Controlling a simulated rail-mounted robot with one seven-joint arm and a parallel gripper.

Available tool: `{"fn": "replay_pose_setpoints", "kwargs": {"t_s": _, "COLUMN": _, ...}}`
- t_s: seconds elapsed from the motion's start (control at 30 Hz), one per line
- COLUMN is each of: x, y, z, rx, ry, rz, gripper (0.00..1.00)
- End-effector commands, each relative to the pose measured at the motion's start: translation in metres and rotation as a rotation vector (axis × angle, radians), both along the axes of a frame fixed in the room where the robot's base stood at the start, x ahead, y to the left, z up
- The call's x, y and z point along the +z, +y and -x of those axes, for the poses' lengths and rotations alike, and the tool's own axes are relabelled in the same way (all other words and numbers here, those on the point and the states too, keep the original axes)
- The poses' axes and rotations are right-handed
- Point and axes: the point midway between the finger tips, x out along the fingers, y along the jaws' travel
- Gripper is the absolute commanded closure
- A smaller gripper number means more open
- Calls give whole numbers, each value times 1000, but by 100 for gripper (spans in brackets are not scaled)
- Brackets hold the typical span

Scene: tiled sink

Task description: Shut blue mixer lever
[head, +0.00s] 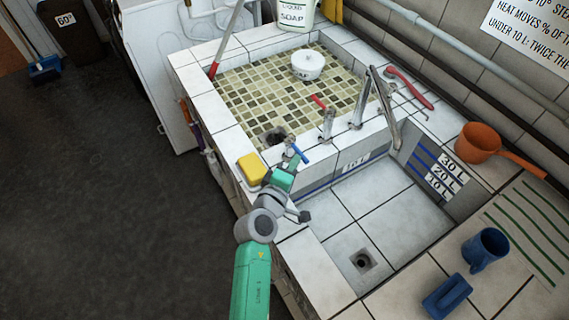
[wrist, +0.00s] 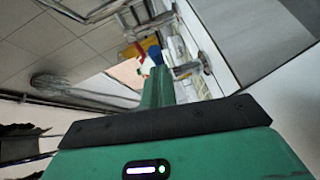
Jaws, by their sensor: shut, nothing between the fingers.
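The blue mixer lever (head: 301,154) sits on a small metal tap on the tiled ledge at the front of the basin. It points down to the right in the head view. Its blue end also shows in the wrist view (wrist: 155,54), just beyond my fingertips. My gripper (head: 291,167) is shut and empty, with its tips close to the lever on its near side; I cannot tell whether they touch. In the wrist view my gripper (wrist: 156,75) points at the blue end. A red lever (head: 318,102) stands on another tap behind.
A yellow sponge (head: 252,168) lies left of my gripper. Metal spouts (head: 361,98) stand to the right of the red lever. An orange saucepan (head: 478,143) and blue mug (head: 485,248) are far right. The lower sink is empty.

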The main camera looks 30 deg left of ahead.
Motion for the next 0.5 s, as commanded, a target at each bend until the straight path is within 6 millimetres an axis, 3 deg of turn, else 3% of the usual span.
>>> {"fn": "replay_pose_setpoints", "kwargs": {"t_s": 0.13, "x": 2, "y": 4, "z": 10, "rx": -3, "ry": 2, "rz": 0, "gripper": 100}}
{"fn": "replay_pose_setpoints", "kwargs": {"t_s": 0.27, "x": 8, "y": 19, "z": 37, "rx": -3, "ry": 2, "rz": 0, "gripper": 100}}
{"fn": "replay_pose_setpoints", "kwargs": {"t_s": 0.5, "x": 15, "y": 0, "z": 99, "rx": -5, "ry": 3, "rz": -1, "gripper": 100}}
